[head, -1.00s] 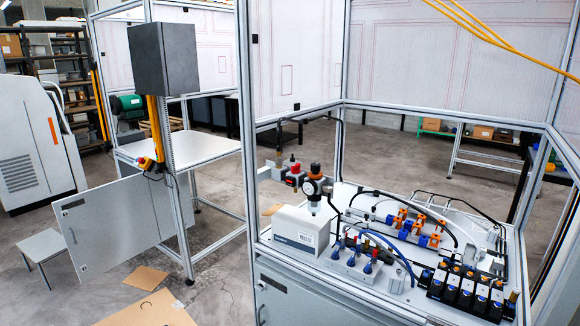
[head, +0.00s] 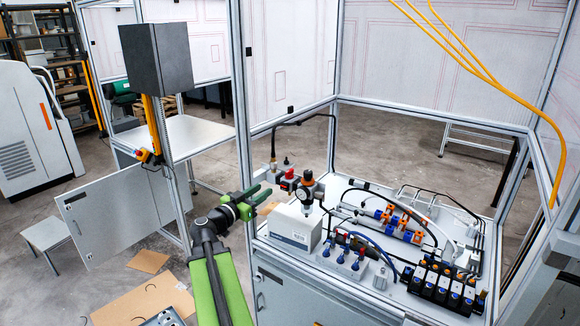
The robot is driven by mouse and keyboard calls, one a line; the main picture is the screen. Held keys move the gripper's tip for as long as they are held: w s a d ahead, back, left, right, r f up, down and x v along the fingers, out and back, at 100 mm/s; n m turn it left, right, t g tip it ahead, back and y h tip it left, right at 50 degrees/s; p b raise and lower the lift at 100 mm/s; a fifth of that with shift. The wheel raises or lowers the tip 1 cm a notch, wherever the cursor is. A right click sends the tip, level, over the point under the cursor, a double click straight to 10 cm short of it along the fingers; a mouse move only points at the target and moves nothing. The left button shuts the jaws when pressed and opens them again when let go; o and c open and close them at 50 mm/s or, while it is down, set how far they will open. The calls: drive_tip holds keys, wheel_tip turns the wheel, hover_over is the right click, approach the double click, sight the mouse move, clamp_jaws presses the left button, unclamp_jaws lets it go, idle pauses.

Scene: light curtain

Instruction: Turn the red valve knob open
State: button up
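A red valve part (head: 289,184) sits on the piping at the left end of the bench, beside a round gauge with a dark and orange top. My gripper (head: 267,193) is in the head view just left of the valve, at the cabinet frame's left post. Its two green fingers point right and look apart, with nothing visible between them. Whether the fingertips are in front of the post or how far they are from the valve in depth, I cannot tell.
The aluminium post (head: 240,110) rises close to my gripper. Blue-knobbed fittings (head: 341,255) and black valve blocks (head: 443,285) fill the bench. Yellow cables (head: 470,62) hang at upper right.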

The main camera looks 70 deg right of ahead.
sight(286, 174)
drive_tip(key=x, duration=1.7)
drive_tip(key=shift+d+f, duration=0.15)
drive_tip(key=shift+d, duration=0.05)
drive_tip(key=shift+c, duration=0.4)
clamp_jaws()
